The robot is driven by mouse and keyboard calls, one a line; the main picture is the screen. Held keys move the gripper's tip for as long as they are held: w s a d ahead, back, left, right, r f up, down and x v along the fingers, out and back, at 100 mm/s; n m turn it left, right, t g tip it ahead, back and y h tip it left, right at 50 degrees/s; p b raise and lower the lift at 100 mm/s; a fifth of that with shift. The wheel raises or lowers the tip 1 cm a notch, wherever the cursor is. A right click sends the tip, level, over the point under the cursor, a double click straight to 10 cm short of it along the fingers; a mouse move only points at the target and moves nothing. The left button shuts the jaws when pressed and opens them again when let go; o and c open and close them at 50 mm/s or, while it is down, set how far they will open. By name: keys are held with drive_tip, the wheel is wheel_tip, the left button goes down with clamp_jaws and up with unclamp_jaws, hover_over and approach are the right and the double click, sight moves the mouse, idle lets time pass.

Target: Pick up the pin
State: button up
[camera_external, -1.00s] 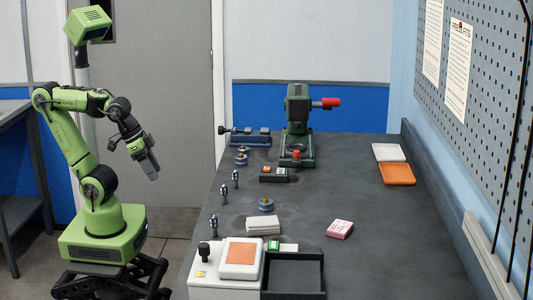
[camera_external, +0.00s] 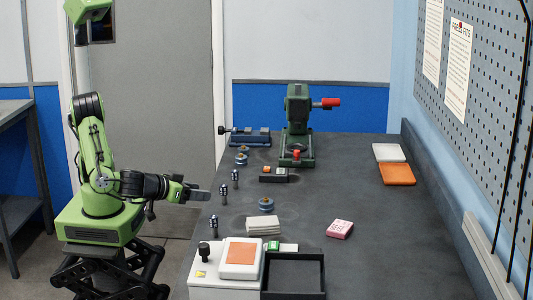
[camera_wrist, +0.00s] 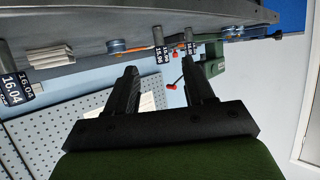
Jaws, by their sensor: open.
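Three small dark metal pins stand upright along the bench's left edge in the external view: a near one (camera_external: 214,225), a middle one (camera_external: 224,194) and a far one (camera_external: 236,178). In the wrist view the pins appear upside down with black number tags: one at far left (camera_wrist: 10,66) tagged 16.04, and two close together, one (camera_wrist: 158,36) and another (camera_wrist: 188,34). My gripper (camera_external: 205,193) is open and empty, level at the bench's left edge, left of the middle pin and apart from it. Its two fingers (camera_wrist: 160,85) fill the wrist view's middle.
A white box with an orange pad (camera_external: 240,252) stands in front. A green press (camera_external: 298,115) stands behind. The bench's right side is mostly clear.

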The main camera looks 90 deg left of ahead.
sight(224, 194)
drive_tip(key=b+x, duration=0.1)
drive_tip(key=x, duration=0.9)
drive_tip(key=shift+a+f+b, duration=0.1)
drive_tip(key=shift+b, duration=0.3)
drive_tip(key=shift+c, duration=0.4)
clamp_jaws()
